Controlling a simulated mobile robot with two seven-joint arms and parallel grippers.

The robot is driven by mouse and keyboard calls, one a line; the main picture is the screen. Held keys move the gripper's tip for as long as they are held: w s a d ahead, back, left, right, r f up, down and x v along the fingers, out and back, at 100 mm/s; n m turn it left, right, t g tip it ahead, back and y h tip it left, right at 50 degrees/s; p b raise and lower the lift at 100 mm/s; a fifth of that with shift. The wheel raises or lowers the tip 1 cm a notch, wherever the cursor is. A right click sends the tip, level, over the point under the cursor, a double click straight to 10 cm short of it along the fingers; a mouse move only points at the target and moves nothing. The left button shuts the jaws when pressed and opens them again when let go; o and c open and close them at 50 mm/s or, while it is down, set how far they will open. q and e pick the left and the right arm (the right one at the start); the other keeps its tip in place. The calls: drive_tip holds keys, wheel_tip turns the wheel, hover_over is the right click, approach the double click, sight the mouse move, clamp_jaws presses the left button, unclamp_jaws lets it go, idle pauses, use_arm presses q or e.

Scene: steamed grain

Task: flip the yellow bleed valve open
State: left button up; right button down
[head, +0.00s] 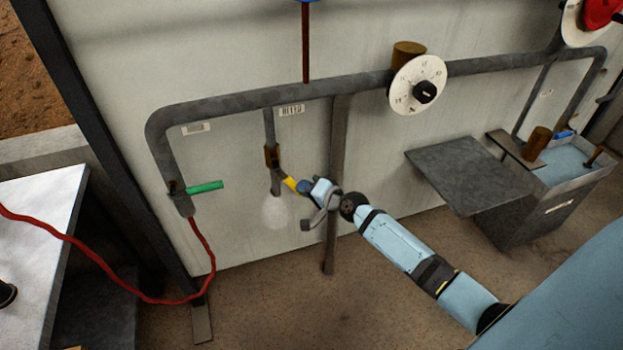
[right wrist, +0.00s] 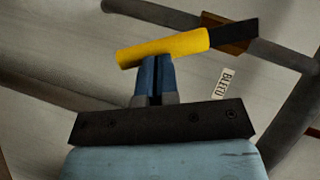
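The yellow bleed valve handle (head: 290,183) sits on a short drop pipe (head: 269,130) below the main grey pipe. It slants down to the right from a brown valve body (head: 272,155). In the right wrist view the yellow handle (right wrist: 165,46) lies across my fingertips, with a dark stem at its right end. My right gripper (head: 306,187) is at the handle's free end. Its blue fingers (right wrist: 154,62) are together with only a thin gap, against or very near the handle, not around it. A pale haze (head: 276,211) hangs below the drop pipe. My left gripper is out of view.
A green-handled valve (head: 204,187) with a red hose (head: 110,283) is at left. A grey post (head: 331,240) stands just behind my right gripper. A white dial (head: 418,84) is on the main pipe. A grey tank (head: 567,180) with a plate beside it stands at right.

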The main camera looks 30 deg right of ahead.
use_arm(q)
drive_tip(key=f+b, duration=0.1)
drive_tip(key=b, duration=0.2)
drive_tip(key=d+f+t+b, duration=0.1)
drive_tip(key=b, duration=0.3)
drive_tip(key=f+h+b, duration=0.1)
drive_tip(key=b, duration=0.3)
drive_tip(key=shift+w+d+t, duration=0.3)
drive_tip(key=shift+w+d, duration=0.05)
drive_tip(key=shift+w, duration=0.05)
use_arm(e)
drive_tip(key=a+m+t, duration=0.1)
drive_tip(key=a+f+m+y, duration=0.1)
drive_tip(key=w+a+m+t, duration=0.1)
drive_tip(key=m, duration=0.1)
drive_tip(key=shift+w+f+t, duration=0.1)
drive_tip(key=shift+f+t, duration=0.2)
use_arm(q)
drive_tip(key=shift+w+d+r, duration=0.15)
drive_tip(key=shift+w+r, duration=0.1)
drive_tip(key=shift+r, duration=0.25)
